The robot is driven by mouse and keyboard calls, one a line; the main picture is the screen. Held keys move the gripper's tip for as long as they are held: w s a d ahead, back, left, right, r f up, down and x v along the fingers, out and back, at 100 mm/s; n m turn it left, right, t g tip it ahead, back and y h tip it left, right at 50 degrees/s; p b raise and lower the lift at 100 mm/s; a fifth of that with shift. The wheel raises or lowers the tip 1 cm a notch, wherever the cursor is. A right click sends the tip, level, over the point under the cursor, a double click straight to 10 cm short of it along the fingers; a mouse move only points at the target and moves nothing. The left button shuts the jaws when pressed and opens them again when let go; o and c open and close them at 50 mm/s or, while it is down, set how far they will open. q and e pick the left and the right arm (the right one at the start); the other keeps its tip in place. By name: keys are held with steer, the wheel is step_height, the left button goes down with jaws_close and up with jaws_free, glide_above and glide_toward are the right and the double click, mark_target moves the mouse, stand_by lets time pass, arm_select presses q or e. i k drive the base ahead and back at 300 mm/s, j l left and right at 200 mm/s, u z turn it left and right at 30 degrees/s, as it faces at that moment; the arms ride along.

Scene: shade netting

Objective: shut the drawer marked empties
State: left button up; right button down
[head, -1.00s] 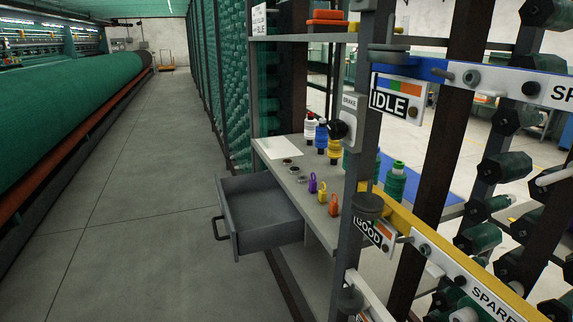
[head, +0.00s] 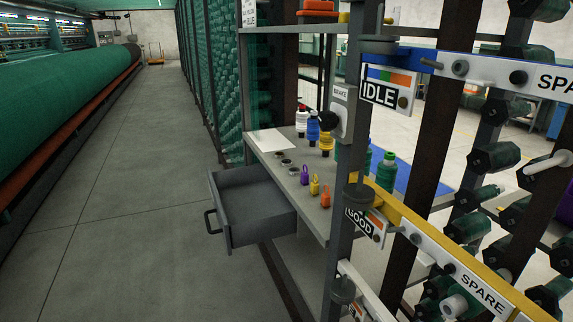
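A grey drawer (head: 258,232) stands pulled out to the left from under a grey bench shelf (head: 262,142) in the head view. Its dark bar handle (head: 211,222) is on its left front face. The inside that shows looks bare. No "empties" marking can be read on it from here; its front faces mostly away. Neither of my grippers shows in this view.
On the shelf stand white, blue and yellow bottles (head: 313,127), small purple, yellow and orange tags (head: 314,186) and a paper sheet (head: 272,142). A post with an IDLE sign (head: 384,93) and a GOOD sign (head: 360,222) stands right. The aisle floor (head: 130,190) left is clear.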

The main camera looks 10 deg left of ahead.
mark_target(249, 208)
steer(key=k+j, duration=0.1)
steer(key=i+j+z, duration=0.1)
steer(key=j, duration=0.25)
steer(key=i+j, duration=0.25)
steer(key=j, duration=0.15)
steer(key=i+j+z, duration=0.15)
steer(key=j, duration=0.2)
steer(key=i+j, duration=0.2)
steer(key=j, duration=0.2)
steer(key=i+j+z, duration=0.1)
steer(key=i+j, duration=0.15)
steer(key=i+j+z, duration=0.1)
steer(key=i+j, duration=0.15)
steer(key=j, duration=0.15)
steer(key=i+j+z, duration=0.25)
steer(key=i+j, duration=0.2)
steer(key=j, duration=0.25)
steer(key=i+j+z, duration=0.1)
steer(key=j, duration=0.3)
steer(key=i+j, duration=0.1)
steer(key=i, duration=0.2)
steer(key=z, duration=0.05)
